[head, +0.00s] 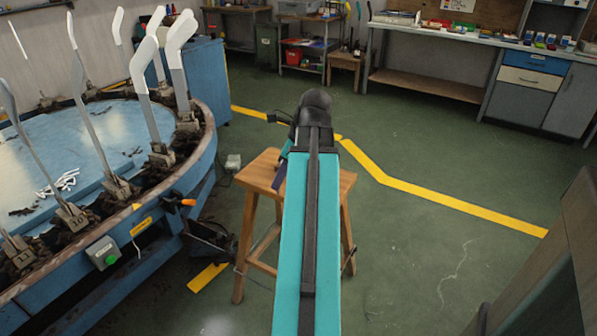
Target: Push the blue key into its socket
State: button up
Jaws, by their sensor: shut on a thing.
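My teal arm (310,230) rises through the middle of the view to a black joint (315,105), and a small teal part of it shows at the joint's left. My gripper is not visible; the arm hides what lies behind it. A narrow dark blue piece (280,175) shows at the arm's left edge, over the stool; I cannot tell whether it is the blue key. I cannot make out a socket. A grey box with a green button (103,253) is on the near side of the round machine.
A wooden stool (262,172) stands behind my arm. The round blue machine (150,240) with several upright white sock forms and an orange handle (187,202) fills the left. A grey panel (570,260) is at right. Green floor is clear right of the stool; benches line the back.

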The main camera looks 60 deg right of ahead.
jog(key=w+a+f+n+g+y+p, duration=0.35)
jog(key=w+a+n+p, duration=0.35)
jog(key=w+a+n, duration=0.9)
jog(key=w+a+f+n+g+p, duration=0.1)
jog(key=w+a+f+n, duration=0.1)
jog(key=a, duration=0.7)
jog(key=w+a+f+n+g+h+p, duration=0.1)
jog(key=w+a, duration=0.3)
jog(key=a, duration=0.6)
jog(key=w+a+f+n+g+p, duration=0.1)
jog(key=w+a+f+n+p, duration=0.2)
jog(key=a, duration=0.6)
jog(key=shift+w+a+f+n, duration=0.2)
jog(key=shift+w+n, duration=0.1)
jog(key=shift+w, duration=0.2)
jog(key=shift+s+g, duration=0.1)
jog(key=shift+g, duration=0.15)
